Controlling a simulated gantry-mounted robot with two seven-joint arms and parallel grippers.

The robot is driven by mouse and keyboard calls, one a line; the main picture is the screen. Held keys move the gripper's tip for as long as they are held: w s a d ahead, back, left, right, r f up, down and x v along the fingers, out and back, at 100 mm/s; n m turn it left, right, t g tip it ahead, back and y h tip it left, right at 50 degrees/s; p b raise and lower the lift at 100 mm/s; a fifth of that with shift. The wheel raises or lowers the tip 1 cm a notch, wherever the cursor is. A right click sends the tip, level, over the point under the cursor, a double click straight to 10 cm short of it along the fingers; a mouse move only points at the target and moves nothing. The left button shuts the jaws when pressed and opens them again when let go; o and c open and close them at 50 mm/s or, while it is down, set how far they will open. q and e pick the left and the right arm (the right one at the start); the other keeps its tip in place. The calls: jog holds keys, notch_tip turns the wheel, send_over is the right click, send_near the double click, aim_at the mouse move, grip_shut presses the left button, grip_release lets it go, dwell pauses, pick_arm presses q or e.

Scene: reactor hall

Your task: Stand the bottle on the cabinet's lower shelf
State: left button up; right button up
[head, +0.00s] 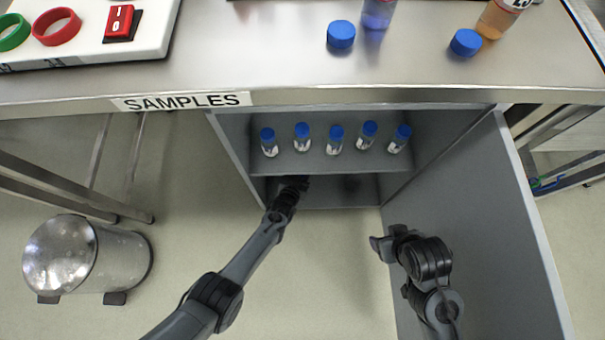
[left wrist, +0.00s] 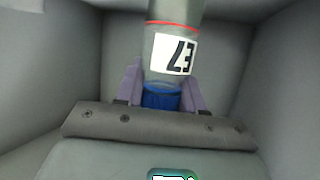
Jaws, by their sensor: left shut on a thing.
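A clear bottle (left wrist: 172,22) with a red line and a white printed label (left wrist: 174,54) is in the left wrist view, the label's characters upside down. My left gripper (left wrist: 164,84) is shut on it near its blue end (left wrist: 161,98), with one purple finger on each side. In the head view my left gripper (head: 301,184) reaches into the lower part of the open grey cabinet (head: 232,155), and the bottle is hidden there. The lower shelf (head: 345,190) shows partly below the upper shelf. Whether the bottle touches it I cannot tell. My right gripper (head: 377,246) is beside the door; its jaws are unclear.
Several blue-capped vials stand in a row on the upper shelf (head: 315,166), above my left gripper. The cabinet door (head: 480,230) stands open on the right. A metal bin (head: 110,258) is at the left. The steel bench (head: 250,50) overhangs the cabinet.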

pick_arm(q)
jog(key=shift+w+f+b, duration=0.1)
jog(key=shift+f+b, duration=0.25)
jog(key=shift+f, duration=0.15)
notch_tip(320, 180, down, 3)
jog(key=shift+r+b, duration=0.1)
jog(key=shift+b, duration=1.15)
jog(key=o, duration=1.1)
jog(key=shift+c, duration=0.2)
